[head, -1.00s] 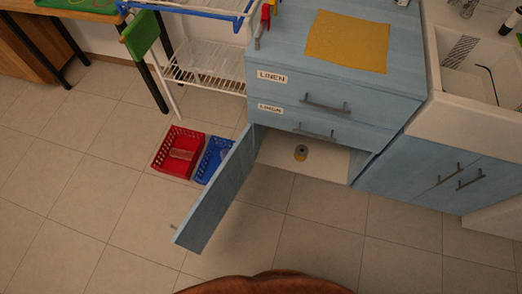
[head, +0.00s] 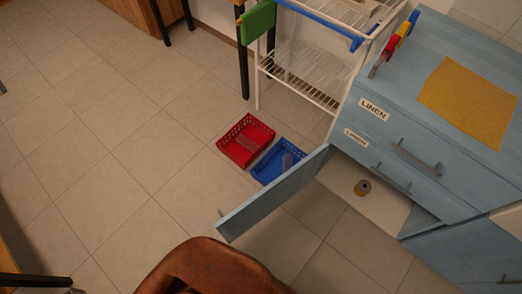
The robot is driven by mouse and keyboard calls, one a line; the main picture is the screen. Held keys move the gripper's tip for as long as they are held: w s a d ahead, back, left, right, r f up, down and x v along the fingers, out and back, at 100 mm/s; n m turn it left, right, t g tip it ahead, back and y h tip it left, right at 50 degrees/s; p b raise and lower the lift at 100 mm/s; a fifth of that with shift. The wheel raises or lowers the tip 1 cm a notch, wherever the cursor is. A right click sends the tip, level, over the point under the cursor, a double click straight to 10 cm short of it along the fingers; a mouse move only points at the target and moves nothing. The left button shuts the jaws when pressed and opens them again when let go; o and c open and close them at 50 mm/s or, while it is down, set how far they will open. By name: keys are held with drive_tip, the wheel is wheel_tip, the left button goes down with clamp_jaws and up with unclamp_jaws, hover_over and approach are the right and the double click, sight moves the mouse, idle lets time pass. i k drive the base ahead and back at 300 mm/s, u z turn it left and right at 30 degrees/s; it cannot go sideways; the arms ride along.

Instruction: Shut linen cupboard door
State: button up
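The linen cupboard (head: 420,205) is light blue, with two drawers labelled as linen above an open lower compartment. Its door (head: 272,196) stands wide open, hinged at the compartment's left side and swung out over the floor, with a small handle (head: 221,212) at its free end. My gripper is not in view.
A red basket (head: 245,140) and a blue basket (head: 279,161) stand on the floor behind the open door. A white wire rack (head: 305,75) is beside the cupboard. A brown rounded object (head: 205,262) is at the bottom. The tiled floor at left is clear.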

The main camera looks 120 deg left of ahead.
sight(235, 223)
drive_tip(key=k, duration=1.65)
drive_tip(key=u, duration=5)
drive_tip(key=i, duration=1.05)
drive_tip(key=z, duration=1.95)
